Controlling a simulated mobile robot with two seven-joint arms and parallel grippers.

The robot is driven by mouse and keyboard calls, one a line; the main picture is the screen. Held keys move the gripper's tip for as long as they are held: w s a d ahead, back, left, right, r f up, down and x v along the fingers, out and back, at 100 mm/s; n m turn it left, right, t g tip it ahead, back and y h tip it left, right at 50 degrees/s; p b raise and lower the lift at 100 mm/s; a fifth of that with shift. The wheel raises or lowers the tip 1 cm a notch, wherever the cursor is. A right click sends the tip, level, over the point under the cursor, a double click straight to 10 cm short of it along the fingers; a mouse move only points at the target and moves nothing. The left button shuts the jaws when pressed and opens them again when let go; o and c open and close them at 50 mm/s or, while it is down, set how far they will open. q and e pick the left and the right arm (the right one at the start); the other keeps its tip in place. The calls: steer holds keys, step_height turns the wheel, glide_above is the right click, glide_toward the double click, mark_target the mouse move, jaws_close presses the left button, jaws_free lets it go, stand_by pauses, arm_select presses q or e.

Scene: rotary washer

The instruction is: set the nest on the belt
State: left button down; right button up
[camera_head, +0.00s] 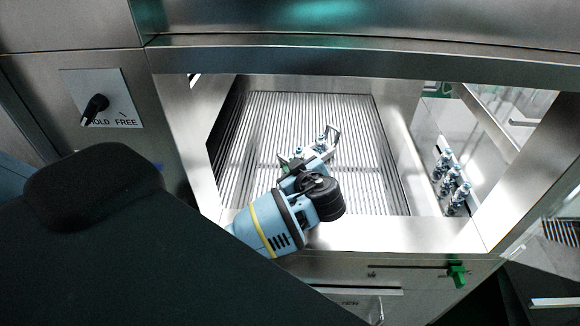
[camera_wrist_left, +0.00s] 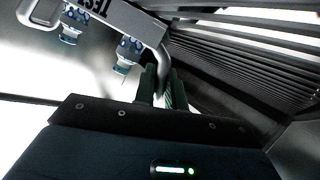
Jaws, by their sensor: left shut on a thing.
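The nest (camera_wrist_left: 128,20) is a grey metal carrier with a curved handle, printed lettering and vials (camera_wrist_left: 127,52). In the head view the nest (camera_head: 331,134) shows small and partly hidden behind my wrist. My left gripper (camera_head: 308,164) reaches over the front edge of the washer opening and is shut on the nest. The belt (camera_head: 360,120) is a ridged, slatted metal bed below and around the nest. I cannot tell whether the nest touches it. My right gripper is not in view.
Several blue-and-clear vials (camera_head: 452,184) stand in a row to the right of the belt. Steel walls and a front sill (camera_head: 400,234) frame the opening. A HOLD/FREE knob (camera_head: 96,105) is at left; a green part (camera_head: 457,273) is on the front. Much of the belt is bare.

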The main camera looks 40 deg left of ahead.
arm_select(q)
steer(key=c, duration=1.5)
jaws_free()
steer(key=shift+o, duration=0.2)
steer(key=v, duration=1.2)
steer(key=shift+r+b, duration=0.1)
steer(key=shift+b, duration=0.25)
